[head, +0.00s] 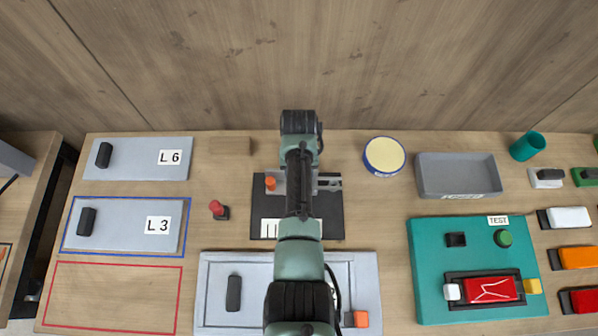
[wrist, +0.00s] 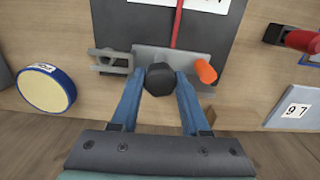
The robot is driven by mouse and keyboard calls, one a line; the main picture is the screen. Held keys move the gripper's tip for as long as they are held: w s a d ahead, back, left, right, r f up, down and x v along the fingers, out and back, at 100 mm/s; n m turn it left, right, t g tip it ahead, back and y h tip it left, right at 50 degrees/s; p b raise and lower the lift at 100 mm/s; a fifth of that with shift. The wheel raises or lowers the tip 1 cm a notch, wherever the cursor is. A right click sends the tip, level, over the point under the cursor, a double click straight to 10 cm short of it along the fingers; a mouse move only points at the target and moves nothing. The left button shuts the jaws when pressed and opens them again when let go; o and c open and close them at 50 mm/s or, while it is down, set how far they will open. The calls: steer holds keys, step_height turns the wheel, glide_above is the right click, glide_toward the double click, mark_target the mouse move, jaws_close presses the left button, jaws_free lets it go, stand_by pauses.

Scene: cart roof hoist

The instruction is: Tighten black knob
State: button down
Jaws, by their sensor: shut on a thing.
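The black knob (wrist: 160,79) shows in the wrist view as a dark faceted head between the two blue fingers. My gripper (wrist: 161,84) is shut on it, one finger touching each side. The knob sits against a grey metal bracket (wrist: 180,62) on a dark plate (wrist: 210,35). An orange-red peg (wrist: 205,71) stands just right of the fingers. In the head view my arm covers the knob and gripper; the dark plate (head: 330,218) and orange peg (head: 270,183) show beside it.
A round yellow-topped tin (head: 384,155) and a grey tray (head: 458,176) stand to the right. A small red knob (head: 217,208) stands left of the dark plate. Grey panels L6 (head: 135,160) and L3 (head: 125,218) lie at left, a teal TEST board (head: 430,270) at right.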

steer(key=m, duration=0.5)
steer(key=shift+w+r+m, duration=0.25)
steer(key=shift+m, duration=0.05)
steer(key=m, duration=0.5)
steer(key=shift+w, duration=0.1)
steer(key=shift+m, duration=0.4)
steer(key=c, duration=0.6)
jaws_free()
steer(key=shift+o, duration=1.1)
steer(key=shift+s, duration=0.2)
steer(key=shift+f, duration=0.1)
